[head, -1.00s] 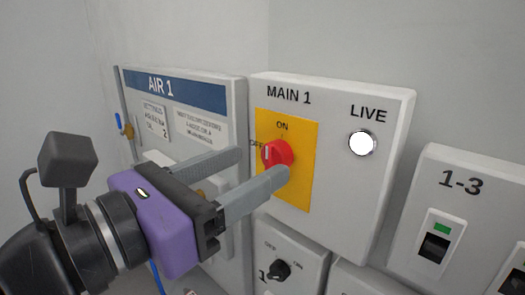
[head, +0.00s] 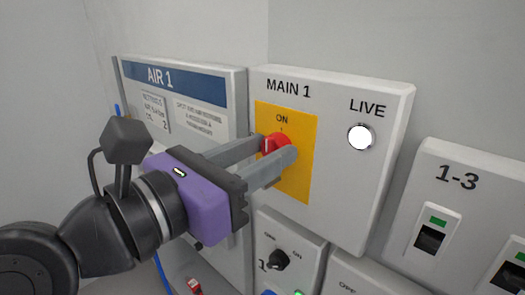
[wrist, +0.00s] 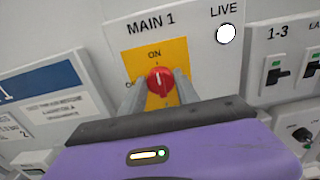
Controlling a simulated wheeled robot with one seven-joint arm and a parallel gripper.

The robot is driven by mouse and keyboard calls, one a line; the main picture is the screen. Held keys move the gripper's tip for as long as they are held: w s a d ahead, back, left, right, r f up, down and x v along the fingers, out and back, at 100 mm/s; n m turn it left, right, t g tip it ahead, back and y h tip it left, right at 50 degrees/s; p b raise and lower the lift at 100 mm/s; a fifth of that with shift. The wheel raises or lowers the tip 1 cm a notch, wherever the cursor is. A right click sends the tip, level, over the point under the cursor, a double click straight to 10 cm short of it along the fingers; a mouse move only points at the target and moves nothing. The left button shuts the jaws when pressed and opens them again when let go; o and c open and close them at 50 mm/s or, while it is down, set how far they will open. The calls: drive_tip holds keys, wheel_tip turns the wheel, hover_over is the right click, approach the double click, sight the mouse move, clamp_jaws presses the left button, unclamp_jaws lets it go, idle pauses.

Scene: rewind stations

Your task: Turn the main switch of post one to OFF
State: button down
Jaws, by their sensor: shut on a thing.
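The red main switch knob (head: 276,141) sits on a yellow plate (head: 297,180) on the grey MAIN 1 box (head: 335,170). In the wrist view the knob (wrist: 159,80) shows a white mark pointing up towards ON. My gripper (head: 278,148) is shut on the knob, one finger on each side; the wrist view also shows the fingers (wrist: 159,88) flanking it. The OFF label is hidden behind my gripper in the head view. The LIVE lamp (head: 361,137) on the same box shows bright white.
The AIR 1 panel (head: 190,105) stands left of the box. A smaller box with a black rotary knob (head: 279,260) sits just below. The 1-3 switch box (head: 465,185) is to the right. A red item (head: 195,287) and a blue cable (head: 162,272) are low down.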

drive_tip(key=shift+n, duration=0.3)
drive_tip(key=n, duration=0.3)
drive_tip(key=shift+a+n, duration=0.1)
drive_tip(key=shift+n, duration=0.3)
drive_tip(key=n+p, duration=0.2)
drive_tip(key=n, duration=0.2)
drive_tip(key=shift+w+n, duration=0.1)
drive_tip(key=shift+n, duration=0.2)
drive_tip(key=n+p, duration=0.3)
drive_tip(key=n, duration=0.2)
drive_tip(key=shift+a, duration=0.1)
drive_tip(key=shift+f+n+p, duration=0.15)
drive_tip(key=shift+n+p, duration=1.15)
drive_tip(key=shift+n, duration=0.7)
drive_tip(key=shift+f, duration=0.1)
drive_tip(key=c, duration=0.9)
unclamp_jaws()
